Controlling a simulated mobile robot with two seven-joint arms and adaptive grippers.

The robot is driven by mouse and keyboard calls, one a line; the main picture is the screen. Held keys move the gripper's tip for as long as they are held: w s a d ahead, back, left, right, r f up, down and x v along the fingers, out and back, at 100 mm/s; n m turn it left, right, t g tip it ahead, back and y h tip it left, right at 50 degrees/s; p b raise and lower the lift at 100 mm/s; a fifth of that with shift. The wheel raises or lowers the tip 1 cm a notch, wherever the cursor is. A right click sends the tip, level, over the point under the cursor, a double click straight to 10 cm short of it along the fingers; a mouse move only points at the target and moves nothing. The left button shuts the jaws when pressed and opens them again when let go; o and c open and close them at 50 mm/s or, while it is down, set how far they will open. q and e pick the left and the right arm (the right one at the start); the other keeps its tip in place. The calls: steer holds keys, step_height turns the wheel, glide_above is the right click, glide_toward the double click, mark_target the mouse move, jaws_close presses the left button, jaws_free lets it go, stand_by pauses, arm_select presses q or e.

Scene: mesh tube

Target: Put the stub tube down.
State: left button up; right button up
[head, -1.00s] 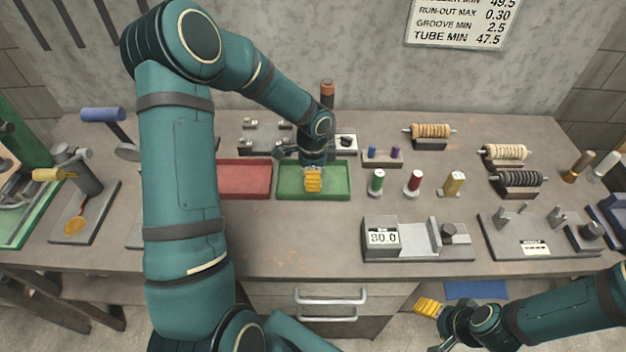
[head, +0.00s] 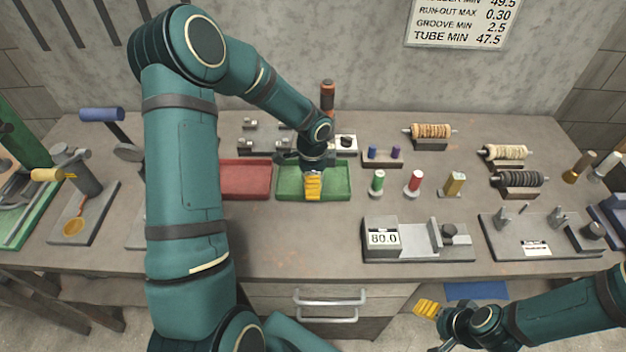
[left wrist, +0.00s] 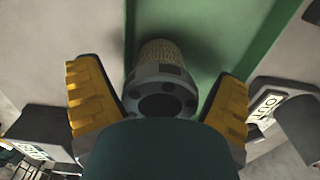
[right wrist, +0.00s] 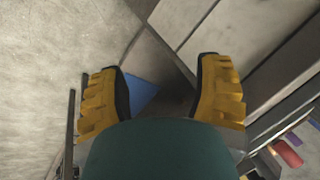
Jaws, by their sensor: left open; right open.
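The stub tube (left wrist: 160,85) shows in the left wrist view as a short mesh cylinder with a grey, dark-spotted end collar. It lies in the green tray (left wrist: 225,60), between the fingers of my left gripper (left wrist: 158,105). The gripper is open, with a gap on each side of the tube. In the head view my left gripper (head: 313,184) is low over the green tray (head: 340,190) and hides the tube. My right gripper (right wrist: 163,95) is open and empty. In the head view it (head: 428,308) is in front of the bench, at the lower right.
A red tray (head: 246,180) sits just left of the green one. Small green, red and gold spools (head: 414,183) stand to the right. A gauge block reading 80.0 (head: 383,238) is at the front. Bare bench lies before the trays.

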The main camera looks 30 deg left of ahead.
arm_select(q)
step_height(320, 180, up, 12)
steer(key=shift+r+p, duration=0.1)
steer(key=shift+p, duration=0.55)
